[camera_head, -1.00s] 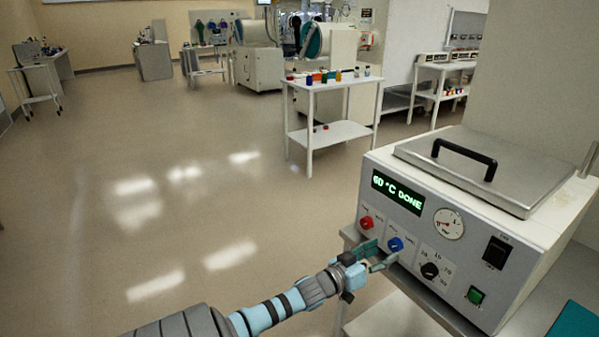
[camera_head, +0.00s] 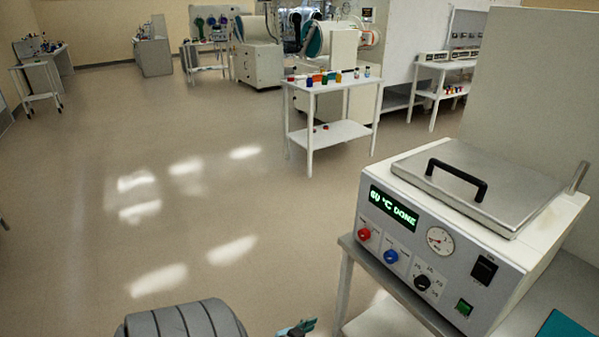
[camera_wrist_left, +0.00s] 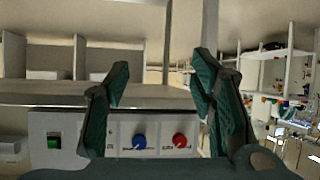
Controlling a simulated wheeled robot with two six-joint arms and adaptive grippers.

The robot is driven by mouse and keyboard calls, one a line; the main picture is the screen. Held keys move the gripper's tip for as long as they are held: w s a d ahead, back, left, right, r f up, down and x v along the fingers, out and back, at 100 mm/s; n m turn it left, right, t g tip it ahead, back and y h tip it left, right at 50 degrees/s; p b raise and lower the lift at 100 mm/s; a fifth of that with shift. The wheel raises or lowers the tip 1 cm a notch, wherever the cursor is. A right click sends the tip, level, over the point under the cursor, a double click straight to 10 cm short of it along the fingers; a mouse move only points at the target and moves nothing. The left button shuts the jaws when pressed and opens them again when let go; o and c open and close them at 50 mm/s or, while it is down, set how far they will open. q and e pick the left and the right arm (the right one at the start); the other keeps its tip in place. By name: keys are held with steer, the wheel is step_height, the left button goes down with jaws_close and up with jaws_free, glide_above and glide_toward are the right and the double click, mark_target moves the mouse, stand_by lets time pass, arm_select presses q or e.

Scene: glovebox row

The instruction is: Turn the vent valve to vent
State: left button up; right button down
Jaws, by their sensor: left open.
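The oven-like unit (camera_head: 440,230) has a front panel with a red knob (camera_head: 364,234), a blue knob (camera_head: 391,257) and a black dial (camera_head: 422,282). The small labels are too blurred to read, so I cannot tell which knob is the vent valve. My left gripper (camera_head: 303,326) is at the bottom edge of the head view, apart from the panel. In the left wrist view its jaws (camera_wrist_left: 162,85) are open and empty, with the blue knob (camera_wrist_left: 139,142) and red knob (camera_wrist_left: 180,141) beyond them, between the fingers. My right gripper is not in view.
The unit's display (camera_head: 394,208) reads about 60 °C DONE, beside a round gauge (camera_head: 440,241). A green switch (camera_head: 463,308) and black switch (camera_head: 484,269) are on the right. The unit stands on a grey bench (camera_head: 385,277). Open floor lies to the left.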

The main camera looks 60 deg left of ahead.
arm_select(q)
steer(key=s+d+f+g, duration=0.3)
steer(key=s+f, duration=0.4)
steer(key=f, duration=0.1)
steer(key=shift+s+f+m+p, duration=0.15)
steer(key=shift+s+m+p, duration=0.2)
steer(key=shift+m, duration=0.05)
